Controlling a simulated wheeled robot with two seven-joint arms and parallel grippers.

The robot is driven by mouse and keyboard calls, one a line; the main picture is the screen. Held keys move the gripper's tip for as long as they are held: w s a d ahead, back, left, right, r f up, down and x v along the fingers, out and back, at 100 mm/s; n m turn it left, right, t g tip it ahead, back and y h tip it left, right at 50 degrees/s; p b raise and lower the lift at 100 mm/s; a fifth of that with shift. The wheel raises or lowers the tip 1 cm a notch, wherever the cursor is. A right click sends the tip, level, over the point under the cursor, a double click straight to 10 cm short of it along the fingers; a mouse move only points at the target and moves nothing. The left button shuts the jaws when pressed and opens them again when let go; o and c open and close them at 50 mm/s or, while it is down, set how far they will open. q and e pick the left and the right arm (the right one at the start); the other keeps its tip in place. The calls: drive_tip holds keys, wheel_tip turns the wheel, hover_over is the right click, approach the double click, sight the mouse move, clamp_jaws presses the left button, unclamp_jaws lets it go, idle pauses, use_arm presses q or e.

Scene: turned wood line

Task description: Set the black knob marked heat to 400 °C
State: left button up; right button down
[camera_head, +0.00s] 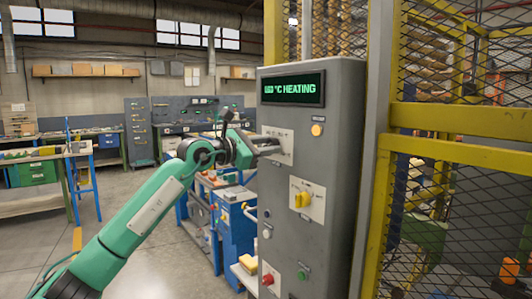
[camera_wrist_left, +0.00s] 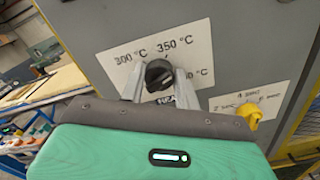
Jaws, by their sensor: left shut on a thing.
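The black knob (camera_wrist_left: 158,73) sits on a white label plate (camera_wrist_left: 119,50) on the grey cabinet front. Marks for 300 °C, at the left, and 350 °C, at the top, are readable in the left wrist view; a third mark at the right is partly covered by a finger. My left gripper (camera_wrist_left: 159,80) is shut on the knob, a finger on each side. The knob's exact pointing direction is hard to tell. In the head view my left gripper (camera_head: 268,146) covers the knob against its plate (camera_head: 285,151). My right gripper does not show.
The cabinet's green display (camera_head: 292,89) reads HEATING, its number unclear. A yellow knob (camera_head: 302,200) is on a lower plate, with a red button (camera_head: 267,279) and small lamps below. Yellow mesh fencing (camera_head: 455,150) stands at right; blue cabinets (camera_head: 235,225) stand behind.

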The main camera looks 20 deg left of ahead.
use_arm(q)
drive_tip(key=m+b, duration=0.1)
drive_tip(key=m, duration=0.2)
drive_tip(key=m+b, duration=0.1)
drive_tip(key=m, duration=0.3)
drive_tip(key=m+b, duration=0.1)
drive_tip(key=m, duration=0.2)
drive_tip(key=shift+d+f, duration=0.1)
drive_tip(key=shift+f, duration=0.3)
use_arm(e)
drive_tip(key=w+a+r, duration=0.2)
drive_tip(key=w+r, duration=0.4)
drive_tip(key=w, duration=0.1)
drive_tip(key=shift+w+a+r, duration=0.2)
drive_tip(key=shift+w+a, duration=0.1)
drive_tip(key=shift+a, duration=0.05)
use_arm(q)
drive_tip(key=shift+m, duration=0.4)
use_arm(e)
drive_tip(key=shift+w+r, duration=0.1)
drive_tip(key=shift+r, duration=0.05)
use_arm(q)
drive_tip(key=o, duration=1)
drive_tip(key=shift+r, duration=0.15)
